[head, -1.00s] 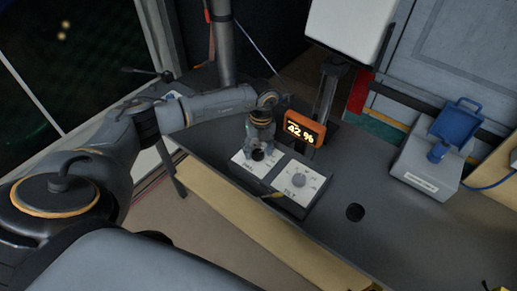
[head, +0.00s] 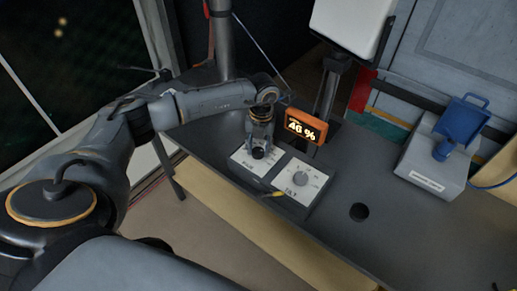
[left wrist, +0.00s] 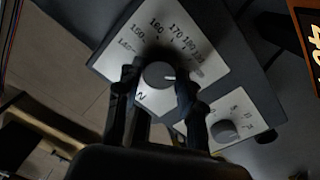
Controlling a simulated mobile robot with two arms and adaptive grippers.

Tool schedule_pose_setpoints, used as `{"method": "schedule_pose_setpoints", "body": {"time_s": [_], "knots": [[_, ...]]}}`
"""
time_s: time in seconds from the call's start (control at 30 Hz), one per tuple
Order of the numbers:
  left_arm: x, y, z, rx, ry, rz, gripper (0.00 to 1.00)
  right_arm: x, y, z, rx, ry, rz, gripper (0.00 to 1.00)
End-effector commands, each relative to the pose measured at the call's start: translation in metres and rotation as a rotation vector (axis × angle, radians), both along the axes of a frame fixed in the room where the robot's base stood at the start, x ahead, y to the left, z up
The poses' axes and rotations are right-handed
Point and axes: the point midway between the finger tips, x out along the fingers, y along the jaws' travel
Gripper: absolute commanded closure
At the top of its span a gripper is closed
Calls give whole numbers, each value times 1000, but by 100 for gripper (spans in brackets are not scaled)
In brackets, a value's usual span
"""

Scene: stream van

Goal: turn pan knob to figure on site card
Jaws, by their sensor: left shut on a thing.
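The pan knob (left wrist: 158,74) is a dark round knob with a white pointer mark, on a white dial plate (head: 243,163) printed with figures. In the left wrist view the mark points right; figures such as 150, 160 and 170 show above the knob. My left gripper (head: 259,149) reaches down over the plate and its fingers (left wrist: 158,92) are shut on the knob, one on each side. An orange-framed display (head: 305,126) behind the box appears to read 46 %. I see no site card, and my right gripper is out of view.
A second white plate marked TILT, with a grey knob (head: 299,179), sits right beside the pan plate; this knob also shows in the left wrist view (left wrist: 224,131).

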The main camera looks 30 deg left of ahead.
Motion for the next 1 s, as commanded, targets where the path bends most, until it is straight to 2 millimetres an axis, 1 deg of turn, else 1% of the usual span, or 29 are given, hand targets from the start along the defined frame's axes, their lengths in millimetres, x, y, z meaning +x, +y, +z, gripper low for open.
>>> {"method": "schedule_pose_setpoints", "body": {"time_s": [0.1,0.13,0.17,0.2,0.23,0.47,0.53,0.67,0.77,1.0], "knots": [[0,0,0,1,-1,2,94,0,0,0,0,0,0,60],[0,0,0,1,0,2,58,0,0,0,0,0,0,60],[0,0,0,1,0,2,52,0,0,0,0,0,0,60],[0,0,0,1,0,3,44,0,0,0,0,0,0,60],[0,0,0,1,0,3,39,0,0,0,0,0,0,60],[0,0,0,0,0,3,39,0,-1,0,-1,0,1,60],[0,0,1,0,0,4,39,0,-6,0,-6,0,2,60],[1,0,10,-1,-3,4,39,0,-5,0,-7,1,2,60],[2,-1,26,-1,-4,4,39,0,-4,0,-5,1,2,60],[3,-3,78,0,-5,3,39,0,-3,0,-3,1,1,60]]}}
